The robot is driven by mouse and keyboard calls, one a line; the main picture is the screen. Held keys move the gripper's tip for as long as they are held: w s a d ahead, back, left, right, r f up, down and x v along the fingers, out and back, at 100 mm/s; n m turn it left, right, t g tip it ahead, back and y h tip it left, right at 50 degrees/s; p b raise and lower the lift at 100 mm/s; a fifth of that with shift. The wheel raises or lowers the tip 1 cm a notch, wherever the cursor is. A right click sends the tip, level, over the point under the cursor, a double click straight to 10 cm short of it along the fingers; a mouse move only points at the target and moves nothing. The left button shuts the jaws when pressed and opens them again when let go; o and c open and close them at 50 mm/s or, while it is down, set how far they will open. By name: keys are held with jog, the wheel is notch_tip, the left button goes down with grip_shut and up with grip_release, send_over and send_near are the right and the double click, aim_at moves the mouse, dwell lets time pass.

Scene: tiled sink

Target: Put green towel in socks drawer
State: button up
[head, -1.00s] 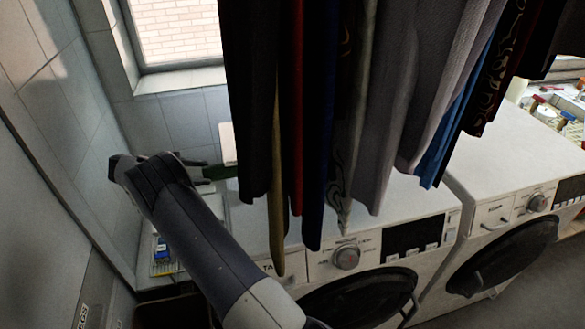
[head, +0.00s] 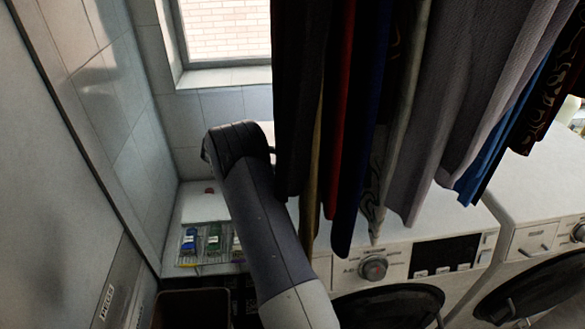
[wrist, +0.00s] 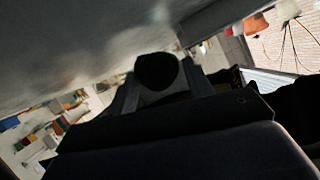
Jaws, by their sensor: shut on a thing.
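My gripper (wrist: 160,88) shows in the wrist view as dark fingers on either side of a dark, rounded thing (wrist: 158,70), shut on it. It looks almost black here; the earlier head view shows dark green cloth at the jaws, so I take it for the green towel. In the head view my arm and the hanging clothes hide the gripper and towel. A dark, open-topped box or drawer (head: 193,309) is at the bottom left. A grey panel with a small label (head: 106,303) is left of it; I cannot read the label surely.
Hanging clothes (head: 345,120) fill the upper middle and right, close to my arm. White washing machines (head: 440,262) stand below them. A rack with small coloured items (head: 205,243) sits on the counter. A tiled wall (head: 140,190) bounds the left.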

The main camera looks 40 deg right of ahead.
jog(key=shift+s+d, duration=0.25)
jog(key=shift+d, duration=0.2)
jog(key=b+x, duration=0.1)
jog(key=x, duration=0.1)
jog(key=shift+s+d, duration=0.1)
jog(key=shift+d, duration=0.2)
jog(key=shift+a+f+b, duration=0.1)
jog(key=shift+f+b, duration=0.8)
jog(key=shift+f, duration=0.3)
jog(key=shift+f, duration=0.15)
jog(key=o, duration=1.1)
jog(key=shift+f+b, duration=0.15)
jog(key=shift+b, duration=0.25)
jog(key=p+v, duration=0.1)
jog(key=v, duration=0.2)
jog(key=p+v, duration=0.2)
jog(key=v, duration=0.2)
jog(key=p+v, duration=0.1)
jog(key=v, duration=0.3)
jog(key=shift+r+p, duration=0.25)
jog(key=shift+p, duration=0.1)
